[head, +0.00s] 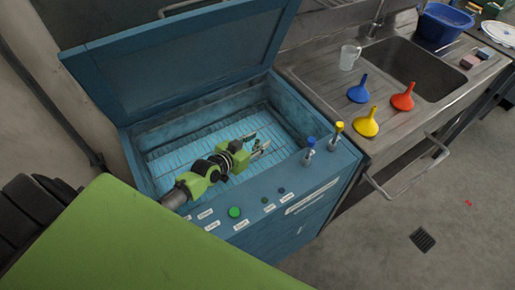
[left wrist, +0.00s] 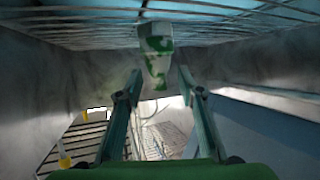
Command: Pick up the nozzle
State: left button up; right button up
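A white and green piece, which looks like the nozzle (left wrist: 157,50), shows in the left wrist view, just ahead of and between my fingertips. Its near end reaches between the fingertips, with a gap on each side. In the head view it is too small to tell apart from the finger parts. My left gripper (head: 261,146) is low inside the open blue basin, above its ribbed floor. In the left wrist view the left gripper (left wrist: 159,80) has its fingers spread apart and holds nothing. My right gripper is not in view.
The blue machine (head: 262,217) has its lid (head: 180,65) raised and walls around my gripper. Blue-topped (head: 309,150) and yellow-topped (head: 337,135) fittings stand on its right rim. Blue (head: 358,92), yellow (head: 367,124) and red (head: 403,100) funnels and a clear jug (head: 349,57) stand by the sink.

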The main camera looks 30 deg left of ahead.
aim_at(257, 141)
pick_arm(q)
grip_shut()
jog(key=shift+r, duration=0.1)
notch_tip(257, 141, up, 10)
jog(key=shift+f, duration=0.1)
dwell(0.6)
